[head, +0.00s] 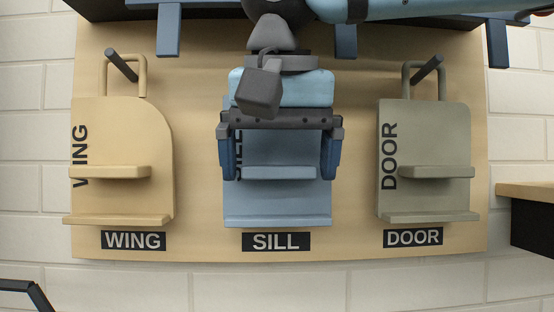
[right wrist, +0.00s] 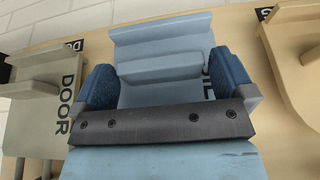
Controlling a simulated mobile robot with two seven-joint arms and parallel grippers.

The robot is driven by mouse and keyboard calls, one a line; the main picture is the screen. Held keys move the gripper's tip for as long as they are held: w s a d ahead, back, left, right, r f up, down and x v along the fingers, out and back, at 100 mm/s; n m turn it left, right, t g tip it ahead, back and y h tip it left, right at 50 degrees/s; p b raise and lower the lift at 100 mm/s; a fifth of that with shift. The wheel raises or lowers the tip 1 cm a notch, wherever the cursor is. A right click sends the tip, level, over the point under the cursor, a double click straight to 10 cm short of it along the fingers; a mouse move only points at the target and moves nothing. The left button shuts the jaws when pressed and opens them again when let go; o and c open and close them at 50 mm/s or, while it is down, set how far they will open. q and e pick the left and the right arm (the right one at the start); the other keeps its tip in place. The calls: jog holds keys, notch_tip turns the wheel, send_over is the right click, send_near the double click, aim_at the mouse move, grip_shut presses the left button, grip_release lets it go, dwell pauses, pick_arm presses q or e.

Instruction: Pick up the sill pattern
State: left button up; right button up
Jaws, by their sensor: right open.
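The sill pattern (head: 277,203) is a blue board with two ledges, hanging on the wooden panel above the SILL label (head: 276,242). My right gripper (head: 278,172) is in front of it, open, with one blue finger beside each side edge of the board. The gripper and wrist hide the upper part of the pattern in the head view. In the right wrist view, the sill pattern (right wrist: 160,50) lies between the spread fingers of the right gripper (right wrist: 164,78). Whether the fingers touch it I cannot tell. My left gripper is not in view.
The tan wing pattern (head: 122,135) hangs on a peg to the left, and the grey-green door pattern (head: 425,130) to the right. Bare panel (head: 200,200) separates them. A dark shelf underside is above; a wooden-topped ledge (head: 530,190) juts in at right.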

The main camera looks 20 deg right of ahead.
jog(key=shift+f, duration=0.3)
jog(key=shift+s, duration=0.15)
jog(key=shift+c, duration=0.2)
jog(key=c, duration=0.8)
jog(key=shift+r, duration=0.15)
